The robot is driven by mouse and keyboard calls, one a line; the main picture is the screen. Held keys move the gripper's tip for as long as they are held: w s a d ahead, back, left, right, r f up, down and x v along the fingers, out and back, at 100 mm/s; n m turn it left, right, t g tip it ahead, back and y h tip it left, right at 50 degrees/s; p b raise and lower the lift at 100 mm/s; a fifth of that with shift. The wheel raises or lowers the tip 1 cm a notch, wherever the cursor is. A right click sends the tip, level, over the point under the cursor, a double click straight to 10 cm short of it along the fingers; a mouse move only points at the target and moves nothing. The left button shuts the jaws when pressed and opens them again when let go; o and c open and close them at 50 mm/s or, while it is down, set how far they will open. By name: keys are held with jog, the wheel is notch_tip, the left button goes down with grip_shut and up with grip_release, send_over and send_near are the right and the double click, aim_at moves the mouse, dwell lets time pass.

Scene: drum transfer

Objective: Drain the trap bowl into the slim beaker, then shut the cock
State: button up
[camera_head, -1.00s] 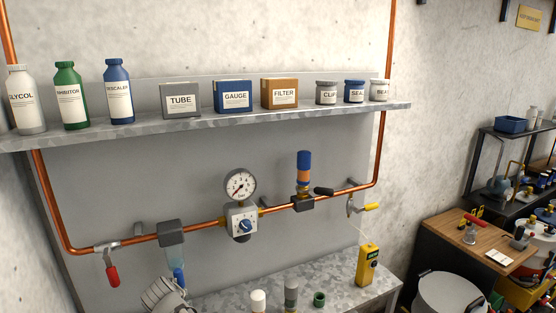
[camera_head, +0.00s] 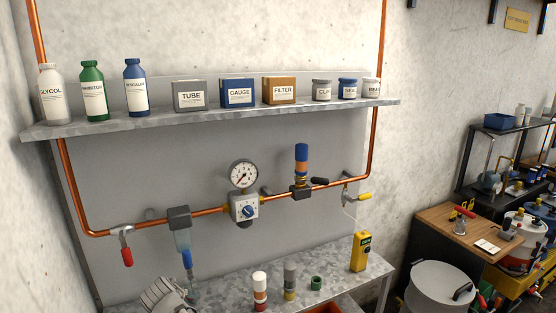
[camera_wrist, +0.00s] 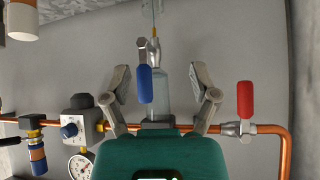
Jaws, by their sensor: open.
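The clear trap bowl (camera_head: 183,240) hangs under a grey block on the copper pipe. At its lower end is a drain cock with a blue lever (camera_head: 187,259). In the wrist view, which is upside down, the bowl (camera_wrist: 161,95) and blue lever (camera_wrist: 145,84) lie between my open, empty fingers (camera_wrist: 162,80). The lever runs alongside the bowl, towards the pipe. A thin pale line leaves the outlet towards a faint clear vessel, apparently the slim beaker (camera_wrist: 154,10); I cannot tell whether it is liquid. My gripper (camera_head: 168,293) also shows at the head view's bottom edge.
A red-handled valve (camera_head: 126,256) is left of the bowl and a gauge (camera_head: 243,174) right of it. The metal bench (camera_head: 335,275) bears several bottles, a green ring (camera_head: 316,283) and a yellow meter (camera_head: 361,252). A loaded shelf (camera_head: 240,113) runs above.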

jog(key=w+d+f+m+g+h, duration=0.1)
jog(key=d+f+m+g+h, duration=0.2)
jog(key=d, duration=2.4)
jog(key=s+d+f+g, duration=0.1)
jog(key=s+d+g, duration=0.2)
jog(key=d, duration=0.8)
jog(key=s+d+f+g, duration=0.1)
jog(key=s+d+g, duration=0.1)
jog(key=s+d, duration=0.6)
jog(key=d, duration=0.2)
jog(key=shift+d+f+g+y, duration=0.2)
jog(key=shift+d+g+y, duration=0.15)
jog(key=shift+g+y, duration=0.05)
jog(key=shift+c, duration=0.2)
jog(key=shift+c, duration=1)
